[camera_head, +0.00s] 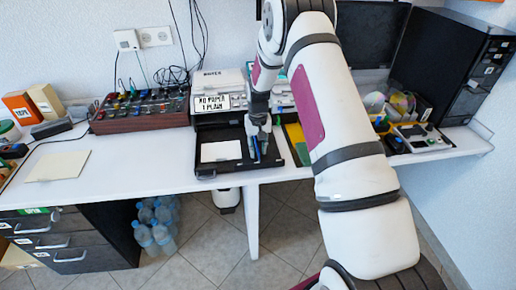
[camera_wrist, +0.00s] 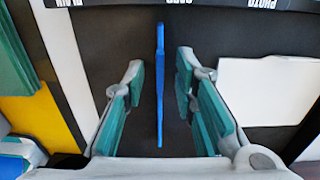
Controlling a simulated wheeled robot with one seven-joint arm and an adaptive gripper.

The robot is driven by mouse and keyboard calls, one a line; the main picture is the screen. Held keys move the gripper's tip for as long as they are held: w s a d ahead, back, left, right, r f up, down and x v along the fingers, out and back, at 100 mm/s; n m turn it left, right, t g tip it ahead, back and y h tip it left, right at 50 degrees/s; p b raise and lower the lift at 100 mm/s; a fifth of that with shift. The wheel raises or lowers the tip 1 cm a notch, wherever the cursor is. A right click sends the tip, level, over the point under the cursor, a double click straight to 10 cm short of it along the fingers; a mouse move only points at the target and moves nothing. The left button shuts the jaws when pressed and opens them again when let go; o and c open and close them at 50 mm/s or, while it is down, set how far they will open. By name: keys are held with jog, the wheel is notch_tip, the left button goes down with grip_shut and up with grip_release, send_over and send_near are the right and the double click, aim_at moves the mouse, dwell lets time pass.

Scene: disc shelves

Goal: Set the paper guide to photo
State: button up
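The paper guide is a thin blue upright bar (camera_wrist: 160,95) in the black printer tray (camera_head: 216,169). In the wrist view it stands between my two teal-padded fingers, with a visible gap on each side. The tray edge carries upside-down labels: PLAIN (camera_wrist: 58,3) at left, CARD (camera_wrist: 179,2) in the middle and PHOTO (camera_wrist: 262,3) at right. The guide's end lies closest to CARD, slightly to its left. My gripper (camera_head: 258,145) is open, low over the tray. The printer (camera_head: 218,82) has a sign reading "NO PAPER 1 PLAIN" (camera_head: 212,103).
White paper (camera_head: 221,151) lies in the tray, left of my gripper; it also shows in the wrist view (camera_wrist: 260,92). A yellow item (camera_head: 297,143) lies right of the tray. A rack of small items (camera_head: 140,112) stands left of the printer.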

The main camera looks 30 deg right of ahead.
aim_at(239, 157)
jog(key=shift+c, duration=0.2)
grip_shut()
jog(key=a, duration=0.2)
jog(key=w+a+b, duration=0.1)
jog(key=a, duration=0.1)
jog(key=w+a+b, duration=0.1)
jog(key=a, duration=0.1)
jog(key=shift+a, duration=0.35)
jog(key=shift+o, duration=0.2)
grip_release()
notch_tip(239, 157, up, 12)
